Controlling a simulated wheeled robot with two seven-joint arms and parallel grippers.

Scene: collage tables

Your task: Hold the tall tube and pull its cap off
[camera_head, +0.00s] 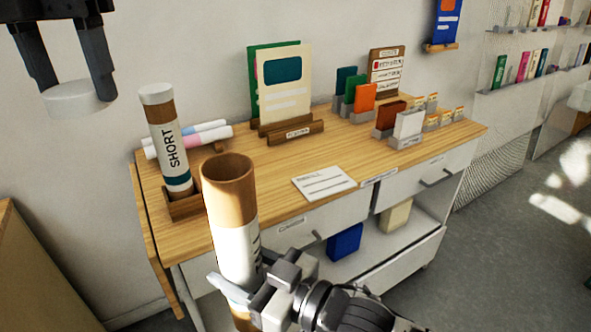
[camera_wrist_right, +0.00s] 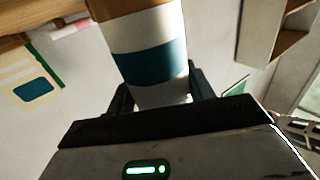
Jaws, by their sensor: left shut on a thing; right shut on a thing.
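The tall tube (camera_head: 236,247) is brown cardboard with a white label band, upright in front of the table's left part, its top open. My right gripper (camera_head: 238,285) is shut around its lower part. The right wrist view shows the tube (camera_wrist_right: 147,55) between the fingers, with a teal band. The white cap (camera_head: 75,99) is off the tube, up at the far left. My left gripper (camera_head: 72,82) is shut on the cap and holds it in the air, apart from the tube.
A shorter capped tube (camera_head: 168,140) marked SHORT stands in a wooden holder (camera_head: 186,207) on the wooden table (camera_head: 290,171). Rolled tubes (camera_head: 190,138) lie behind it. A white card (camera_head: 323,183) lies near the front edge. Cards and small boxes fill the back and right.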

